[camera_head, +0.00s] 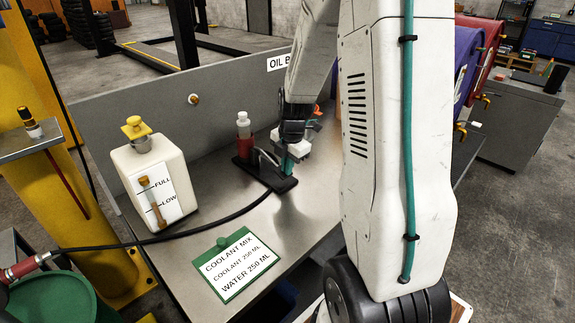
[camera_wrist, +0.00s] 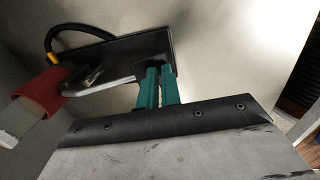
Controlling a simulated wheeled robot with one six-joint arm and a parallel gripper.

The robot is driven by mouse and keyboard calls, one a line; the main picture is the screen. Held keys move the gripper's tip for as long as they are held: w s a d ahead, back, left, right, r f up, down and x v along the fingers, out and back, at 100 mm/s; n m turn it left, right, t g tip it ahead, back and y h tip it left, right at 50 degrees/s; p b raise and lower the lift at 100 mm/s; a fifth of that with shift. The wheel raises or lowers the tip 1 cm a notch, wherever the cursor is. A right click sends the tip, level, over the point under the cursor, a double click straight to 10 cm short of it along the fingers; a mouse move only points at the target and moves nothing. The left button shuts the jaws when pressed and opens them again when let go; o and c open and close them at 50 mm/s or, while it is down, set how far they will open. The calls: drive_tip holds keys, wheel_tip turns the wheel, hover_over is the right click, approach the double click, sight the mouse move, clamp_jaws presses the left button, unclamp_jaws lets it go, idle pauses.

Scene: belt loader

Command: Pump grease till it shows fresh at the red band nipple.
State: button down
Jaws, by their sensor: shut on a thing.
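A small hand pump with a black base (camera_head: 264,176) stands on the metal bench, with a bottle of red fluid (camera_head: 244,142) at its left. My gripper (camera_head: 291,164) is low over the right end of the pump, partly hidden by my arm. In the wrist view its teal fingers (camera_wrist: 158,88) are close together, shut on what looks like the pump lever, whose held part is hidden. The pump base (camera_wrist: 130,48) lies just beyond them. A black hose (camera_head: 215,228) runs from the pump towards a red fitting (camera_head: 22,268) at lower left. I cannot make out a red band nipple or any grease.
A white coolant tank (camera_head: 150,168) with a yellow cap stands at the left of the bench. A green-edged card (camera_head: 236,266) lies at the front. A grey panel (camera_head: 200,100) backs the bench. A yellow post (camera_head: 85,220) stands at the left.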

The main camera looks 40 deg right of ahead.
drive_tip(key=s+r, duration=0.4)
drive_tip(key=r, duration=0.9)
drive_tip(key=shift+s+d, duration=0.15)
drive_tip(key=shift+s, duration=0.2)
idle(0.6)
